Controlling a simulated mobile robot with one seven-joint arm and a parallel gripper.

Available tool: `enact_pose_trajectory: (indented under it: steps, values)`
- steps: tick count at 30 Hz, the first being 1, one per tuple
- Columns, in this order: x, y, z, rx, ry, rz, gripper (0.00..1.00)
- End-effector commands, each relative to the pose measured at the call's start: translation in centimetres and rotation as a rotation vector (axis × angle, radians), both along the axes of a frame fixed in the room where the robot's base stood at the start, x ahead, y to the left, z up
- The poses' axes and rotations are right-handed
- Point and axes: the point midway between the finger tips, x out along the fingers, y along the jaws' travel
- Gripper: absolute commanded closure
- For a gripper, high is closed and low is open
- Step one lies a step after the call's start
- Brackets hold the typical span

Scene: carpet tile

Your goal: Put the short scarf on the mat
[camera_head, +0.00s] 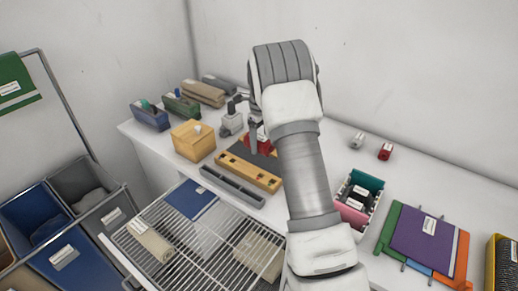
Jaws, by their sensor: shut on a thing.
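My gripper (256,132) is over the white counter, shut on a small red thing (263,146) above the dark, wood-edged board. My forearm partly hides this area, and I cannot tell if the red thing touches the board. I cannot tell which item is the short scarf. A green cloth (14,78) with a white label hangs from the rail at the upper left. A rolled beige cloth (152,243) lies on the wire rack. No mat is clearly identifiable; a flat blue piece (190,200) lies at the rack's back edge.
A yellow box (193,139) and a grey device (231,124) stand near my gripper. Bins (62,240) stand at the left. A pink and green box (358,201) and a purple folder (424,231) lie right of my arm. The counter's back right is mostly clear.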

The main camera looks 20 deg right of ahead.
Motion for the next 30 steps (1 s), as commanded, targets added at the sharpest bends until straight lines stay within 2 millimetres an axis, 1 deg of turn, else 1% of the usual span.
enact_pose_trajectory:
  steps: [1, 3, 8, 11, 15, 17, 24, 28, 29, 30]
  values:
    - [0.5, -0.1, -0.3, 0.0, 0.0, 0.0, 0.89]
    - [1.0, -0.1, -0.6, 0.0, 0.0, 0.0, 0.89]
    - [1.4, -0.1, -1.1, 0.001, 0.001, 0.0, 0.89]
    - [1.3, 0.0, -2.1, 0.002, 0.001, 0.0, 0.89]
    - [1.3, 0.0, -4.2, 0.002, 0.002, 0.0, 0.89]
    - [1.4, 0.0, -4.7, 0.001, 0.001, 0.0, 0.89]
    - [1.4, 0.0, -4.8, 0.001, -0.001, 0.0, 0.89]
    - [1.4, 0.0, -5.3, 0.001, -0.001, 0.0, 0.89]
    - [1.4, 0.0, -5.2, 0.001, -0.001, 0.0, 0.2]
    - [1.4, 0.0, -5.1, 0.001, -0.001, 0.0, 0.13]
